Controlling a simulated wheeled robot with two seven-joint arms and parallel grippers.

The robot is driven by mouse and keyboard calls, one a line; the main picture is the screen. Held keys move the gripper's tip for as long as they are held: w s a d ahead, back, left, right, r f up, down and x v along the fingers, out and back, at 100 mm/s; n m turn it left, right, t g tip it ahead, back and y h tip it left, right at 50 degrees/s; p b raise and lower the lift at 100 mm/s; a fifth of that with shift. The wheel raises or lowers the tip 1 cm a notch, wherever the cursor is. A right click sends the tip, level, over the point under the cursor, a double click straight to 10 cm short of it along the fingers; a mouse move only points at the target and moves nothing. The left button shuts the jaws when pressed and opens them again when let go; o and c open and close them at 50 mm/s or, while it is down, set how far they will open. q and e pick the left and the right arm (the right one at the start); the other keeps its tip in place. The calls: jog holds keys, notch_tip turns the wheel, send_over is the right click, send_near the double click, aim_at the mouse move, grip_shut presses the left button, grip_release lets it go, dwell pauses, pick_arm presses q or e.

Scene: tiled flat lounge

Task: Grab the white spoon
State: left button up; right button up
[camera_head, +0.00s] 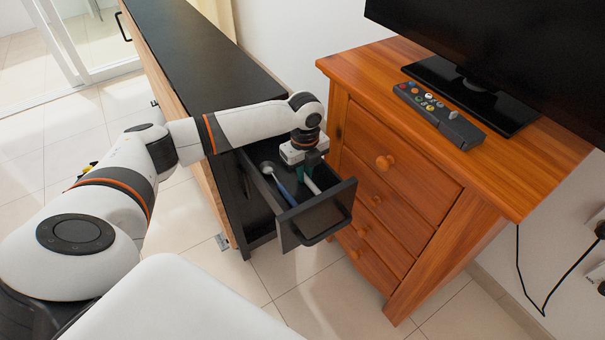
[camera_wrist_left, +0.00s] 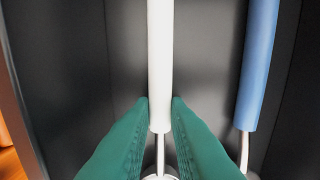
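The white spoon lies in the open black drawer, and its pale handle (camera_head: 311,184) shows just beyond my left gripper in the head view. In the left wrist view the white handle (camera_wrist_left: 160,50) runs down the middle, with a thin metal neck below it. My left gripper (camera_head: 308,166) reaches down into the drawer. Its green fingertips (camera_wrist_left: 161,103) sit against both sides of the white handle near its lower end, with no clear gap. The spoon's bowl is mostly hidden at the bottom edge. My right gripper is not in view.
A blue-handled utensil (camera_head: 285,193) lies beside the spoon, also in the wrist view (camera_wrist_left: 257,70). The drawer front (camera_head: 318,216) and walls surround the gripper closely. A wooden dresser (camera_head: 395,165) with a remote (camera_head: 440,114) and a television (camera_head: 520,45) stands at right.

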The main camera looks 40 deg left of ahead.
pick_arm(q)
grip_shut()
